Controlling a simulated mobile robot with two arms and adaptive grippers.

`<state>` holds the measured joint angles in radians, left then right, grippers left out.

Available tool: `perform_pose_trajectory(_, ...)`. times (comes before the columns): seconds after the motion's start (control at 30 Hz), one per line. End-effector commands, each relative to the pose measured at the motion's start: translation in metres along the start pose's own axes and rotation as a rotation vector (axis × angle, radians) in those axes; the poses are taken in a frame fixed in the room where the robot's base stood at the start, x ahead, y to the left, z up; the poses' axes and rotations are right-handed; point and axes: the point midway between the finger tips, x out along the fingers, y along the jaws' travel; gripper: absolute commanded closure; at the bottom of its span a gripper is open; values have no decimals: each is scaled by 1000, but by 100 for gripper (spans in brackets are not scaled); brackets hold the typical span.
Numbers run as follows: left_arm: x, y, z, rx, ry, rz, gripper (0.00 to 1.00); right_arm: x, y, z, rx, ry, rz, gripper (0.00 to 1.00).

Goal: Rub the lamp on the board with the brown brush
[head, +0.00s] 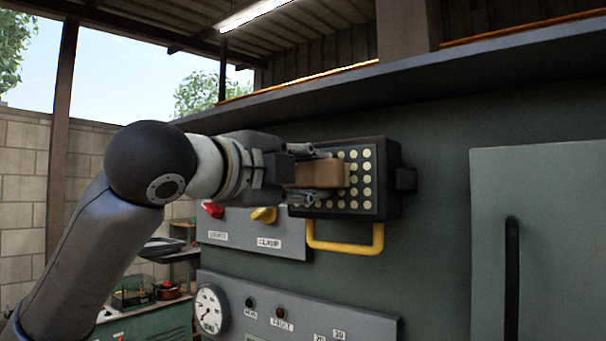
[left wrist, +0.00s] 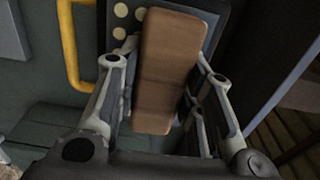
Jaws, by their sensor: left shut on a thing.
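The lamp (head: 367,181) is a black box with a grid of pale yellow dots on its face, fixed to the dark green board. My left gripper (head: 312,174) is in front of the lamp and shut on the brown brush (head: 325,173). In the left wrist view the brush (left wrist: 168,75) lies between the fingers of the gripper (left wrist: 160,85), its far end over the lamp's face (left wrist: 121,30). I cannot tell whether the brush touches the lamp. The brush and gripper hide the lamp's left part. My right gripper is not in view.
A yellow handle (head: 345,248) sticks out below the lamp. A panel with red and yellow knobs (head: 264,215) and a gauge panel (head: 300,318) are lower left. A grey door with a black handle (head: 511,280) is at right.

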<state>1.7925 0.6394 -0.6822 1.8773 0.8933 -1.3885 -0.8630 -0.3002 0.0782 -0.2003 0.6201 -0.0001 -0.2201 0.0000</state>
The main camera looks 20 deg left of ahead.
Motion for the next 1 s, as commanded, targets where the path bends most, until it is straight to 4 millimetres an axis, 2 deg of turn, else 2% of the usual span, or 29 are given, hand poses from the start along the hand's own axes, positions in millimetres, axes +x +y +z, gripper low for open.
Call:
perform_pose_trajectory(0.33,-1,0,-31,3,5,0,84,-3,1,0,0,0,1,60)
perform_pose_trajectory(0.63,-2,0,-43,1,4,0,84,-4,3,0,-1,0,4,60)
perform_pose_trajectory(1.0,-1,0,-73,1,3,0,84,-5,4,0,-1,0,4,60)
